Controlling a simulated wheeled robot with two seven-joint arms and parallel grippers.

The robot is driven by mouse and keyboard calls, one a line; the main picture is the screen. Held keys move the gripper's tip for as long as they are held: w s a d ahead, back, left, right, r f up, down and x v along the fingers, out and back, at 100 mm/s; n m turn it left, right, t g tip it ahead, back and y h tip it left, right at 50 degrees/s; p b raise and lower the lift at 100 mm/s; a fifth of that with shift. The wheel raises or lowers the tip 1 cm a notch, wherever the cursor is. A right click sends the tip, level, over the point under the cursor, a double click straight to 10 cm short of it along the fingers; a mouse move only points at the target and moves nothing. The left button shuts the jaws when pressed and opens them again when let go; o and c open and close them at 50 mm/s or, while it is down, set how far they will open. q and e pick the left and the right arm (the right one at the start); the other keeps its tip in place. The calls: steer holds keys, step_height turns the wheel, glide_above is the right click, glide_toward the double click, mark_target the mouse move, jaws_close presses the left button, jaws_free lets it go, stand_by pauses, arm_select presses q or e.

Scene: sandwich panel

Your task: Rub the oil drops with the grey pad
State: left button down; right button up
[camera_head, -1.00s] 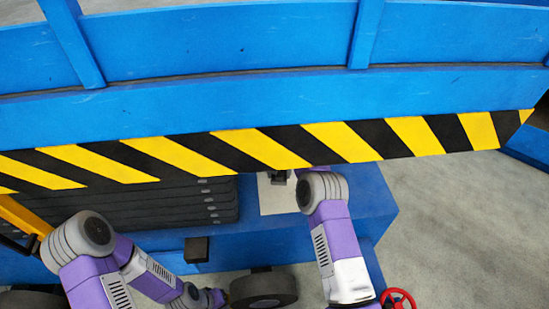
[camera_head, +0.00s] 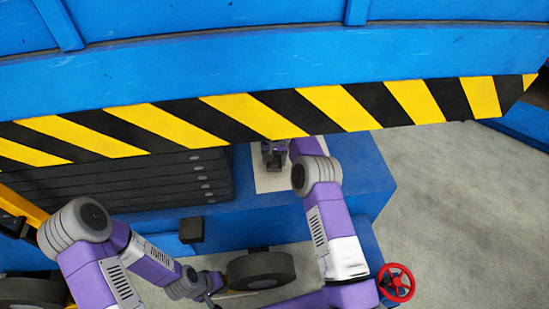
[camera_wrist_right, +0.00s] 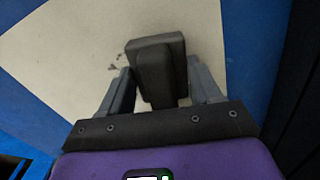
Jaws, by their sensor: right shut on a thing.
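The dark grey pad (camera_wrist_right: 156,70) is between the fingers of my right gripper (camera_wrist_right: 160,66), which is shut on it. The pad is over a cream-white panel (camera_wrist_right: 70,60), which also shows in the head view (camera_head: 267,184). Small dark oil drops (camera_wrist_right: 115,65) show on the panel just left of the pad; any under the pad are hidden. I cannot tell whether the pad touches the panel. In the head view my right gripper (camera_head: 274,155) is over the panel, partly under the striped edge. My left gripper (camera_head: 212,296) is low at the bottom edge, its fingers unclear.
A blue platform with a black and yellow striped edge (camera_head: 270,115) overhangs the panel. Stacked dark slabs (camera_head: 130,185) stand left of the panel. A wheel (camera_head: 262,270) and a red handwheel (camera_head: 397,283) are below. Grey floor (camera_head: 450,210) is clear at right.

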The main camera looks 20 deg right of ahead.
steer(key=shift+f+b, duration=0.7)
steer(key=shift+f, duration=0.25)
stand_by(0.6)
steer(key=shift+d, duration=0.1)
steer(key=shift+s+d+r, duration=0.1)
steer(key=shift+s+d, duration=0.05)
steer(key=shift+d, duration=0.8)
steer(key=shift+s+d, duration=0.1)
steer(key=shift+d, duration=0.8)
steer(key=shift+s+d, duration=0.2)
steer(key=shift+d, duration=1.75)
steer(key=shift+w+f+b, duration=0.3)
steer(key=shift+w+b, duration=0.3)
steer(key=shift+b, duration=0.2)
steer(key=shift+w+r+b, duration=0.1)
steer(key=shift+w+b, duration=0.15)
steer(key=shift+b, duration=0.05)
